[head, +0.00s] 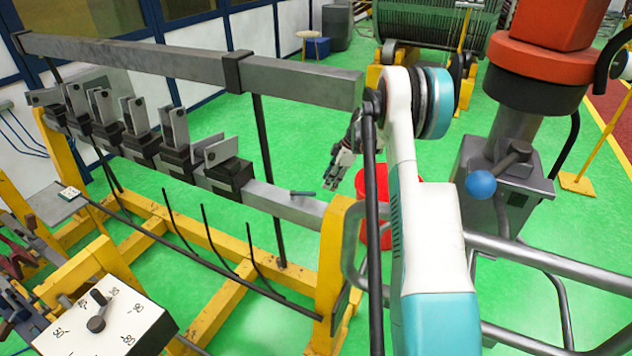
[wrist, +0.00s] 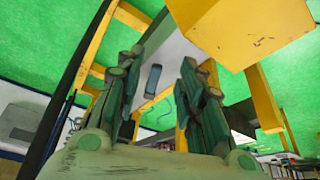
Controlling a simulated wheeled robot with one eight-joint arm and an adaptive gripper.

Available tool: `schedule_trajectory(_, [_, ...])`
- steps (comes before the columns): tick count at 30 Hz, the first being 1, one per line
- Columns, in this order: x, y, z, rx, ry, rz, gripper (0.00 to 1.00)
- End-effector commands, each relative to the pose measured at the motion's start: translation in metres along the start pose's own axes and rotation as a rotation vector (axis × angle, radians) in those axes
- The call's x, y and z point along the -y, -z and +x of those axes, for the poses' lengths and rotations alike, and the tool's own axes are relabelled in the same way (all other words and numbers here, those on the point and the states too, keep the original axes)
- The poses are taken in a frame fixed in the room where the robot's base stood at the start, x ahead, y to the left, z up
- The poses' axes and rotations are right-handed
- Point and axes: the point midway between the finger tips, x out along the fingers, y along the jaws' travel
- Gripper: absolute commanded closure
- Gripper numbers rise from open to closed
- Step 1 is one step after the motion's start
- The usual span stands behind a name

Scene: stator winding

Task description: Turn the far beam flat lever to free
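In the wrist view the lever (wrist: 152,77) shows between my fingers, lying roughly along the beam (wrist: 170,48). My gripper (head: 334,180) is just right of the lever in the head view, fingers pointing down, partly hidden by my arm. In the wrist view my gripper (wrist: 160,62) has its fingers spread apart with nothing between them held. I see no contact with the lever.
A second grey beam (head: 300,80) runs behind and above. Several black clamps with grey plates (head: 215,155) sit along the lever's beam to the left. A yellow post (head: 335,250) stands at its right end. A dial box (head: 105,315) is at front left.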

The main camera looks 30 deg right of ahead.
Motion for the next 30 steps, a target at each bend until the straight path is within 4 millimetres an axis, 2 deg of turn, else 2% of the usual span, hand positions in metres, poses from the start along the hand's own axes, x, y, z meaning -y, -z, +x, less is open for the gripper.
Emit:
schedule_trajectory(3, [0.0,-0.024,-0.01,0.0,-0.002,0.002,0.65])
schedule_trajectory(9, [0.0,-0.049,-0.02,0.0,0.0,0.001,0.65])
schedule_trajectory(14, [0.0,-0.056,-0.023,0.0,0.0,0.0,0.65])
schedule_trajectory(22, [0.0,-0.057,-0.023,0.0,0.0,-0.001,0.65])
schedule_trajectory(27, [0.004,-0.051,-0.027,0.005,-0.002,0.009,1.0])
schedule_trajectory(30, [0.012,-0.039,-0.035,0.019,-0.01,0.033,1.0])
